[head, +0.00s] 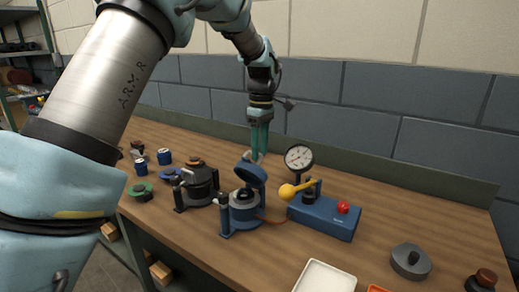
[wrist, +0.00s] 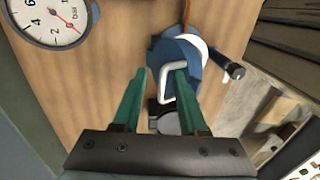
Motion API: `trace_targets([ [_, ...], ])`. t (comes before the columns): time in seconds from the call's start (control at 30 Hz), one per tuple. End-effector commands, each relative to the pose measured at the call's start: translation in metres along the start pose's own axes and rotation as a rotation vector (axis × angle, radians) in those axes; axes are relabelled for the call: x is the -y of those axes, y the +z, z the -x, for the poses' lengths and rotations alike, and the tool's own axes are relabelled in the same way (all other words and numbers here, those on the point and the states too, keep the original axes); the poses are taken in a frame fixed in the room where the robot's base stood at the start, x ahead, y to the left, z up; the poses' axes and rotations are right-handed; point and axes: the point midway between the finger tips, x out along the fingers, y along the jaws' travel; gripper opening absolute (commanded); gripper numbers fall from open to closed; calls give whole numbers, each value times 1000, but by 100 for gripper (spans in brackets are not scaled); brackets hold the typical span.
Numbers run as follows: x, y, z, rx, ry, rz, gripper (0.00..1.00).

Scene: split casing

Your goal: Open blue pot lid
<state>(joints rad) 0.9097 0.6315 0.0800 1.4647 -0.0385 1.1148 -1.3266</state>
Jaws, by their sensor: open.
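The blue pot (head: 243,210) stands on the bench in the middle of the head view. Its round blue lid (head: 251,173) is tilted up, apart from the pot at one side, with the pot's grey top showing below. My gripper (head: 259,157) is above and behind the lid, pointing down, with its teal fingers apart. In the wrist view the lid (wrist: 178,48) carries a pale loop handle (wrist: 166,84). The handle lies between and close to my fingertips (wrist: 162,70), nearer the right finger. I cannot tell whether they touch.
A dark pot (head: 200,184) stands just left of the blue pot. A blue box (head: 325,220) with a yellow-ended lever and a gauge (head: 299,158) stand to the right. A white tray (head: 325,278) and a grey disc (head: 410,262) are nearer. Bench is clear at back right.

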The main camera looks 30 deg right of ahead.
Motion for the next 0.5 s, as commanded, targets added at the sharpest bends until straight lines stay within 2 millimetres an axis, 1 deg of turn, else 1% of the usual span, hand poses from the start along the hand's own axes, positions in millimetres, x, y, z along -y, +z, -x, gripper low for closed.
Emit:
trace_targets([
  [0.13,-1,0,4,-1,3,0,42],
  [0.23,-1,0,13,-1,5,0,42],
  [0.37,-2,0,36,-2,6,0,42],
  [0.5,-1,0,64,-1,6,0,42],
])
